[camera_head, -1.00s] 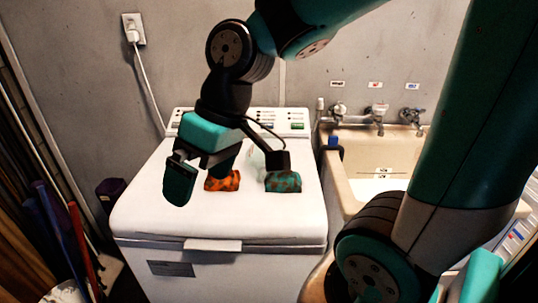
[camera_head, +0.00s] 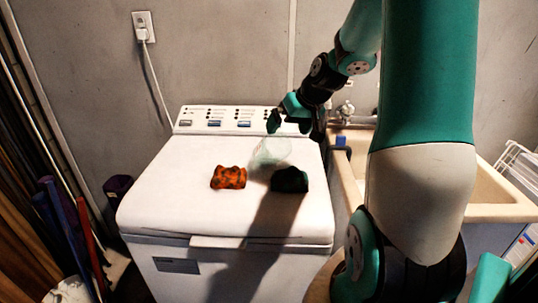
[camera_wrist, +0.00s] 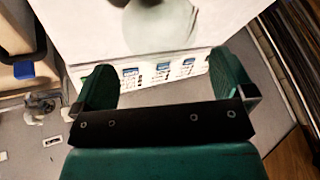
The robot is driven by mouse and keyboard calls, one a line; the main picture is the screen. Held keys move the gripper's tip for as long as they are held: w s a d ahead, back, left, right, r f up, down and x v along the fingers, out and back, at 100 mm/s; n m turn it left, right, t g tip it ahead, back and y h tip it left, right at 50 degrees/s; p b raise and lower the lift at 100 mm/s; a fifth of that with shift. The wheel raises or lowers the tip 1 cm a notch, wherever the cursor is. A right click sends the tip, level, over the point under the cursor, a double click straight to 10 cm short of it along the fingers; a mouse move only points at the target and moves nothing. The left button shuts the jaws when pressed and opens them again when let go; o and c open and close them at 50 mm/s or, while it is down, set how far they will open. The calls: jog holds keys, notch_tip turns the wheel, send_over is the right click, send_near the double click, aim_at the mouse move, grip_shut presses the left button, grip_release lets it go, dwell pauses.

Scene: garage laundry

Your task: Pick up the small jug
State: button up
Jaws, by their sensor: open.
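The small jug looks like a pale, translucent greenish vessel (camera_head: 271,151) standing on the white washing machine lid (camera_head: 180,195), towards the back. Its handle and spout cannot be made out. In the wrist view the rounded vessel (camera_wrist: 162,24) is cut off by the top edge, beyond the fingertips. My gripper (camera_head: 294,122) is open and empty, above the rear right part of the machine, near the control panel. In the wrist view its two green fingers (camera_wrist: 165,80) stand wide apart over the panel, with nothing between them.
An orange-and-black patterned object (camera_head: 229,177) and a dark green one (camera_head: 290,180) sit on the lid in front of the vessel. The control panel (camera_head: 215,120) rises behind. A sink with taps (camera_head: 345,117) is at the right. Long poles (camera_head: 62,215) stand at the left.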

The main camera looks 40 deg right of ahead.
aim_at(281, 137)
jog(key=x, duration=0.4)
jog(key=shift+w+f, duration=0.15)
jog(key=shift+f, duration=0.1)
jog(key=shift+s+p+x, duration=0.2)
jog(key=shift+p+x, duration=0.65)
jog(key=shift+x, duration=1.75)
jog(key=shift+a, duration=0.2)
jog(key=c, duration=0.8)
jog(key=shift+r, duration=0.1)
